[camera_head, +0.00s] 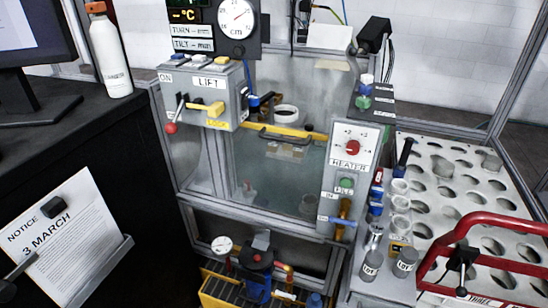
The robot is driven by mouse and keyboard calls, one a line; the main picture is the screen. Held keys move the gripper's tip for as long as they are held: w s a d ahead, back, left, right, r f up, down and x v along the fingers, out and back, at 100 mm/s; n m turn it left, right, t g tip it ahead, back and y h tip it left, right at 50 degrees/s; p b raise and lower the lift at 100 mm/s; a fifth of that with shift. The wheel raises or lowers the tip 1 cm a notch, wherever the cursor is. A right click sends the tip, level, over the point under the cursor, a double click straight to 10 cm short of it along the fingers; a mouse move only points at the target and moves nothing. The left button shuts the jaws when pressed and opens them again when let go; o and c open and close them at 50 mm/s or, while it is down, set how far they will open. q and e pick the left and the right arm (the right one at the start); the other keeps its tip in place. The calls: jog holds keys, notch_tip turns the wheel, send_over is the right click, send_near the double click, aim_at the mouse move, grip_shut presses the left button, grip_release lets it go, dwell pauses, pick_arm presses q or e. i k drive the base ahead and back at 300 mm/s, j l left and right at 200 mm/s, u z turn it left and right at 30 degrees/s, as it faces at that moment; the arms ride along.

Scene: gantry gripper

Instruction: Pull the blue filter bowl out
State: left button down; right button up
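A blue part (258,290), which looks like the blue filter bowl, shows low in the open lower bay of the machine. It sits below a dark round head (257,259) with a red centre and pipe fittings beside it. Its lower end is cut off or hidden near the bottom edge of the view. A second small blue piece (315,300) stands to its right, and I cannot tell whether it belongs to the filter. I see neither of my grippers clearly in this view, and nothing visibly holds the blue part.
A yellow grated tray (222,291) and a round gauge (222,245) crowd the bay's left. A brass valve with a blue handle (337,221) hangs above right. A red tubular handle (432,262) and a perforated rack (480,185) fill the right. A notice board (72,240) stands left.

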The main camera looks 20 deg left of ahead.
aim_at(258, 285)
jog(key=u, duration=0.95)
